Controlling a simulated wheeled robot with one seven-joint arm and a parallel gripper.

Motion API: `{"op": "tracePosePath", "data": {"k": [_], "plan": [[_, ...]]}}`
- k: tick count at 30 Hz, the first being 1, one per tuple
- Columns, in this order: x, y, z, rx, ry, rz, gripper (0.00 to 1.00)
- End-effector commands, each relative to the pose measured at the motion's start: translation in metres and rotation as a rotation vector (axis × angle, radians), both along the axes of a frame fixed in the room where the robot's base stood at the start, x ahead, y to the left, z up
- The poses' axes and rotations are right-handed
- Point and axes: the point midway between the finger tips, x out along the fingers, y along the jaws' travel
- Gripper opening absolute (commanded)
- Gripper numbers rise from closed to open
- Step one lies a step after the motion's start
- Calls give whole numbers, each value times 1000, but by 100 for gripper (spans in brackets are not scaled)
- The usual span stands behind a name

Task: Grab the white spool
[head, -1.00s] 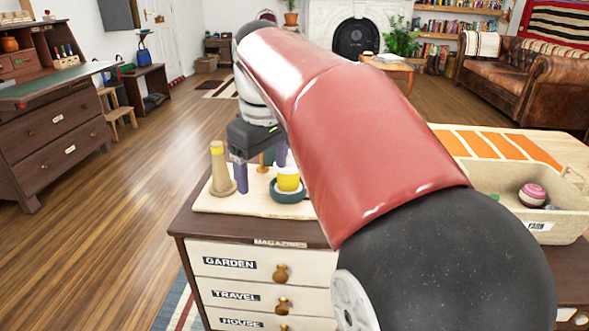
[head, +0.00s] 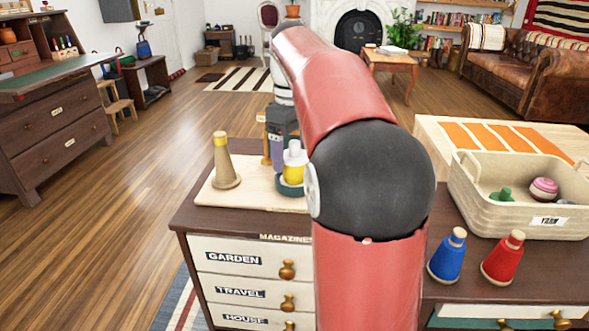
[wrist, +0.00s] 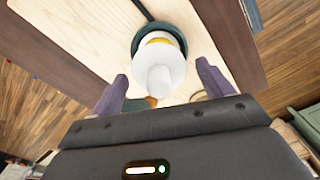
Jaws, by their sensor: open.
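The white spool (head: 295,155) stands upright on top of a yellow piece (head: 294,174) and a dark green base (head: 290,188), on a pale wooden board (head: 262,196). In the wrist view the white spool (wrist: 158,68) fills the middle, with its knob toward the camera. The yellow and green parts show behind it. My gripper (head: 274,150) is open, with purple fingers. In the wrist view its fingertips (wrist: 162,75) lie to either side of the spool, with gaps visible. I cannot tell how deep the fingers reach along it.
A tan cone (head: 225,165) with a yellow band stands left on the board. An upright wooden post (head: 265,138) is close behind my gripper. Blue (head: 447,256) and red (head: 503,258) pegs and a beige basket (head: 484,205) are at right.

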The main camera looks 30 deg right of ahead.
Motion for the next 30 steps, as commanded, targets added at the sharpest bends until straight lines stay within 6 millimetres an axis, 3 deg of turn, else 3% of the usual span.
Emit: {"op": "tracePosePath", "data": {"k": [4, 12, 23, 30], "plan": [[-1, 0, -17, 0, 1, 0, 79], [0, 0, -18, 0, -1, 0, 79], [0, 0, -18, 0, -1, 0, 32], [0, 0, -17, 0, -1, 0, 29]]}}
